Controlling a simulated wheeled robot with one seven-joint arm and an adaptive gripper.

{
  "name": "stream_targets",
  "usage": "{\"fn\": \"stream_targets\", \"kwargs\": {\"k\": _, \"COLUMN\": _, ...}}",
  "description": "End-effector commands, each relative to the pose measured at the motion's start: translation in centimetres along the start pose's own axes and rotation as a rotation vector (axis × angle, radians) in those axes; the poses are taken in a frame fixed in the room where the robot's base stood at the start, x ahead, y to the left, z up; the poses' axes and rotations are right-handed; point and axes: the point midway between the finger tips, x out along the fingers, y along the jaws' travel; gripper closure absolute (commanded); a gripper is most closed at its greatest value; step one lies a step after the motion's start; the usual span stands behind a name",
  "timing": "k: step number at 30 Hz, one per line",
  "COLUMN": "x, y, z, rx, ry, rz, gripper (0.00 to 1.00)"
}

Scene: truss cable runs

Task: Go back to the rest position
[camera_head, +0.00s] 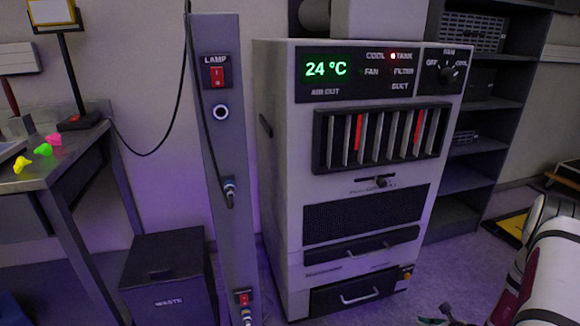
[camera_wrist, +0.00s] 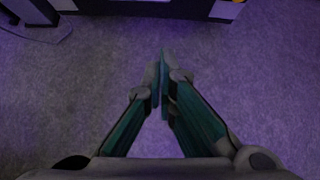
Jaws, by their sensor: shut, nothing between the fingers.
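My gripper (camera_wrist: 162,58) is in the middle of the wrist view, pointing down over the grey floor. Its two fingers are together with nothing between them. In the head view only a small part of my gripper (camera_head: 446,316) shows at the bottom edge. My white arm comes in at the lower right. The gripper is in front of the air-conditioning cabinet and apart from it.
The white cabinet (camera_head: 285,220) reads 24 °C. A grey post (camera_head: 218,150) with a LAMP switch and cables stands left of it. A waste bin (camera_head: 168,278), a table (camera_head: 62,170) with coloured pieces and a dark shelf (camera_head: 480,150) stand around. The floor right of the cabinet is partly clear.

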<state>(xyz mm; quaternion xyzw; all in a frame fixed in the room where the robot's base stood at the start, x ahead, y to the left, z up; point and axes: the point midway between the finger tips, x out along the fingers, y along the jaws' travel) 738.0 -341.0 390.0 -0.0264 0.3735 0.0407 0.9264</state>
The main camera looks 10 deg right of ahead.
Motion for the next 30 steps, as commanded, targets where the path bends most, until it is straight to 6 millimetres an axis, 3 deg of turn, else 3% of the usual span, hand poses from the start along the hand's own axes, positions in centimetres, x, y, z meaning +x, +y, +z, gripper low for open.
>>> {"fn": "stream_targets", "kwargs": {"k": 8, "x": -1.1, "y": 0.7, "z": 5.6, "rx": -0.124, "ry": -0.053, "rz": 0.056, "gripper": 1.00}}
{"fn": "stream_targets", "kwargs": {"k": 14, "x": -2.5, "y": 2.6, "z": 11.9, "rx": -0.273, "ry": -0.114, "rz": 0.130, "gripper": 1.00}}
{"fn": "stream_targets", "kwargs": {"k": 17, "x": -3.8, "y": 4.4, "z": 16.0, "rx": -0.377, "ry": -0.156, "rz": 0.183, "gripper": 1.00}}
{"fn": "stream_targets", "kwargs": {"k": 20, "x": -5.8, "y": 7.3, "z": 21.0, "rx": -0.518, "ry": -0.206, "rz": 0.256, "gripper": 1.00}}
{"fn": "stream_targets", "kwargs": {"k": 24, "x": -9.5, "y": 12.5, "z": 27.2, "rx": -0.735, "ry": -0.276, "rz": 0.374, "gripper": 1.00}}
{"fn": "stream_targets", "kwargs": {"k": 30, "x": -15.9, "y": 20.6, "z": 33.1, "rx": -1.042, "ry": -0.353, "rz": 0.542, "gripper": 1.00}}
